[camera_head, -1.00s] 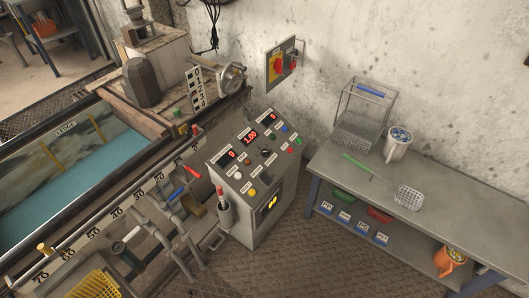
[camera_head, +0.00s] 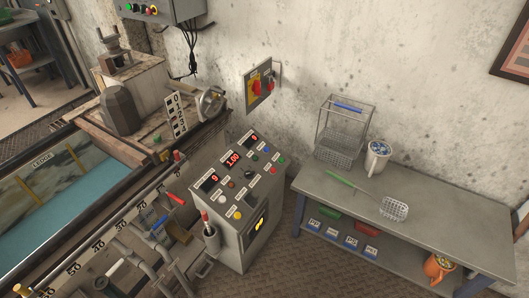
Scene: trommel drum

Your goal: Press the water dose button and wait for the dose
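A grey control console (camera_head: 228,226) stands in the middle of the view, between the water trough and the bench. Its sloped top carries red digital displays; the middle display (camera_head: 233,159) reads about 1.00 and the left display (camera_head: 210,180) seems to read 9. The labels are too small to read, so I cannot tell which is the water dose button. Neither of my grippers is in view.
A trough with blue-green water (camera_head: 62,222) lies at the left, with pipes and levers along its edge. A grey bench (camera_head: 440,225) at the right holds a wire basket (camera_head: 341,140), a white mug (camera_head: 377,158) and a skimmer (camera_head: 393,208). Floor (camera_head: 300,270) shows between console and bench.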

